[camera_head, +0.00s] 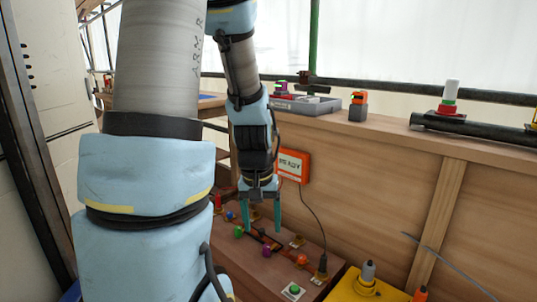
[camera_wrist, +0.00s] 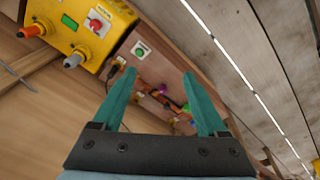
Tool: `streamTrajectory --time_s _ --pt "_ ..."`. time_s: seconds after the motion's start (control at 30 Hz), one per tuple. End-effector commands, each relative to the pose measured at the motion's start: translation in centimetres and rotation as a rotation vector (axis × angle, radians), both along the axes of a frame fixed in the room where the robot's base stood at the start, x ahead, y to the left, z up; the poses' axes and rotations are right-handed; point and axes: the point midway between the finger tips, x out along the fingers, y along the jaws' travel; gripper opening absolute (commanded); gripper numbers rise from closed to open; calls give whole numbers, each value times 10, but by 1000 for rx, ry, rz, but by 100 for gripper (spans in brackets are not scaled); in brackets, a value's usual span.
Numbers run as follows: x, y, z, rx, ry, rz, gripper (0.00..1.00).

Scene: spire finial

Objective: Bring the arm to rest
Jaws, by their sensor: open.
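My gripper (camera_head: 262,215) hangs from my grey and light-blue arm, pointing down above a brown wooden bench (camera_head: 244,263) in the head view. Its two teal fingers are apart with nothing between them. It also shows in the wrist view (camera_wrist: 152,90), where the open fingers reach toward small coloured pieces on the bench. Whether the fingertips touch anything below is hard to tell. My upper arm covers much of the left of the head view.
On the bench are a green piece (camera_head: 239,231), an orange piece (camera_head: 302,260) and a green button box (camera_head: 293,291). A yellow box (camera_head: 352,288) stands at right. An orange sign (camera_head: 292,166) hangs on the wooden wall. A grey tray (camera_head: 305,105) sits on the ledge behind.

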Motion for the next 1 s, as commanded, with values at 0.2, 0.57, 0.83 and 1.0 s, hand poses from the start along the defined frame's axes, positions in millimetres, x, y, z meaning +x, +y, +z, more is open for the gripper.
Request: streamTrajectory --time_s 0.2,0.57,0.83,1.0 --pt "-31 48 26 36 -35 2 75" --pt "-35 52 100 43 -35 -5 75" --pt "-35 52 181 43 -35 -5 75" --pt "-35 52 229 43 -35 -5 75"
